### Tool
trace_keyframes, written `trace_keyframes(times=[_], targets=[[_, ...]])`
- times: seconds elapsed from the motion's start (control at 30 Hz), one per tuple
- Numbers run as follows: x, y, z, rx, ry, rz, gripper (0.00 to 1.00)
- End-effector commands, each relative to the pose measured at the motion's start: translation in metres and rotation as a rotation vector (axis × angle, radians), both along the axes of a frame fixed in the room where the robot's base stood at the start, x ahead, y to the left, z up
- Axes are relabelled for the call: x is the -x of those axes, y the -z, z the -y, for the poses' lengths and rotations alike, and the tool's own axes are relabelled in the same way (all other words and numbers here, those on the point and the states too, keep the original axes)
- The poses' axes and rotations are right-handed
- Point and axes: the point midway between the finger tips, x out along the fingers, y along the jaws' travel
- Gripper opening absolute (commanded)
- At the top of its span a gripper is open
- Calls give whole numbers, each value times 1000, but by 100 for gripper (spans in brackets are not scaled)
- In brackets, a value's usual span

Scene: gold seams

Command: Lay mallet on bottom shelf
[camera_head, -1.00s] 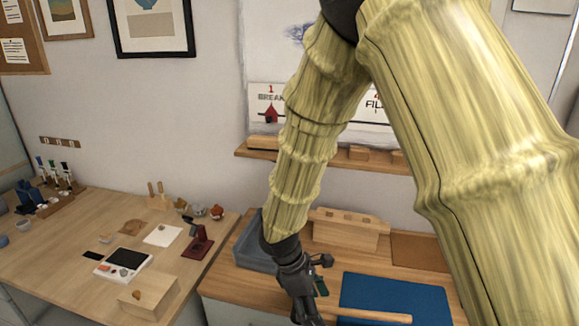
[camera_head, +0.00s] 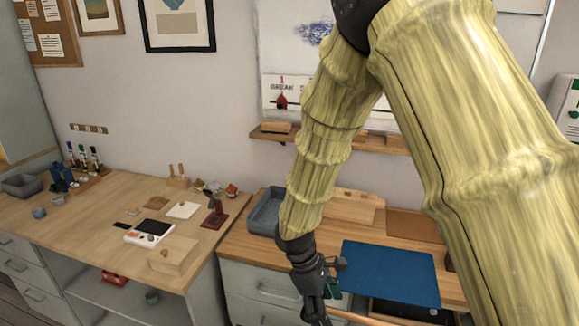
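My gripper (camera_head: 316,308) hangs low at the bottom of the head view, in front of the right workbench. It appears shut on a pale wooden handle (camera_head: 352,317), which I take to be the mallet's. The handle sticks out to the right and runs down to the frame's lower edge. The mallet's head cannot be made out.
The left desk (camera_head: 95,205) holds a wooden block (camera_head: 173,256), a white device (camera_head: 150,232) and small tools. The right workbench carries a grey tray (camera_head: 264,212) and a blue mat (camera_head: 392,272). An open drawer (camera_head: 405,311) shows below the mat. Drawers flank the low shelf.

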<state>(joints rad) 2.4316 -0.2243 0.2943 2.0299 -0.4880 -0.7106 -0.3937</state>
Motion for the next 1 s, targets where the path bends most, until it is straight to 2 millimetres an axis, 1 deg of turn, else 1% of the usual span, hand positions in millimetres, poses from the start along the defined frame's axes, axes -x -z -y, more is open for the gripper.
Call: trace_keyframes(times=[0.27, 0.37, 0.5, 0.7, 1.0], targets=[[-4, 26, 21, 0, 264, -2, 40], [-6, 40, 31, 1, 406, -2, 40], [-9, 64, 51, 1, 658, -3, 40], [-13, 88, 70, 0, 923, -1, 40], [-16, 111, 88, 1, 1170, 0, 40]])
